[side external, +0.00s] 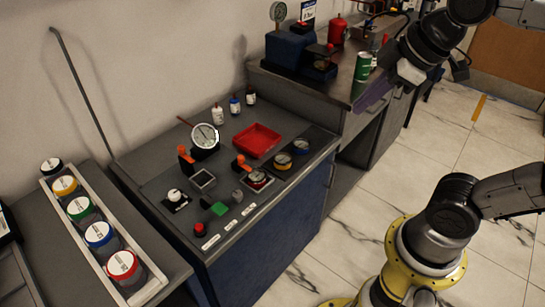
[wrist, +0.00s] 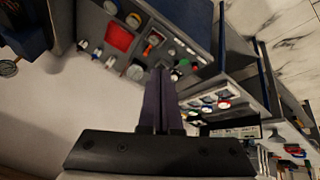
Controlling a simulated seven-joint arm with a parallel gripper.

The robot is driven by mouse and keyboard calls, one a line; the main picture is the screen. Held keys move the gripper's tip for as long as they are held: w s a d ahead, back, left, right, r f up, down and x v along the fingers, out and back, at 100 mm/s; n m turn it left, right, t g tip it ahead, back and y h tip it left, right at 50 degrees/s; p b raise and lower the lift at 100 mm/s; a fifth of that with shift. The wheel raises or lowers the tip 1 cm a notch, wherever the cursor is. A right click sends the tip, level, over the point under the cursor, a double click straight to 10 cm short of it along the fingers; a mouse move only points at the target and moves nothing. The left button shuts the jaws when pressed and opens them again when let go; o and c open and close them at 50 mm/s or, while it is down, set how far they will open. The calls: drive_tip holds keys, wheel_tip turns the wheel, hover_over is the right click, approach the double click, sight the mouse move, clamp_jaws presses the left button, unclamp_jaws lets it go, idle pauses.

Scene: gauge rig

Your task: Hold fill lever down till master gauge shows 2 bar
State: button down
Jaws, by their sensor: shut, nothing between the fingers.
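A large white dial gauge (side external: 205,136) stands on the grey bench panel; I take it as the master gauge, and its reading is too small to tell. I cannot tell which is the fill lever. My gripper (side external: 368,100) is shut and empty, high at the right, away from both levers. Its dark purple fingers (wrist: 163,72) lie together in the wrist view, where an orange lever (wrist: 154,40) shows beyond them.
A red tray (side external: 256,140) sits mid-panel; it also shows in the wrist view (wrist: 119,37). Two small gauges, blue (side external: 300,146) and yellow (side external: 283,161), lie to its right. A green part (side external: 218,208) and red button (side external: 200,229) are in front. A rack of lidded jars (side external: 99,236) stands left.

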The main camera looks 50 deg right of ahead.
drive_tip(key=s+f+m, duration=0.5)
drive_tip(key=m, duration=0.1)
drive_tip(key=shift+d+f, duration=0.2)
drive_tip(key=shift+f, duration=0.05)
drive_tip(key=c, duration=1.5)
unclamp_jaws()
drive_tip(key=shift+c, duration=0.2)
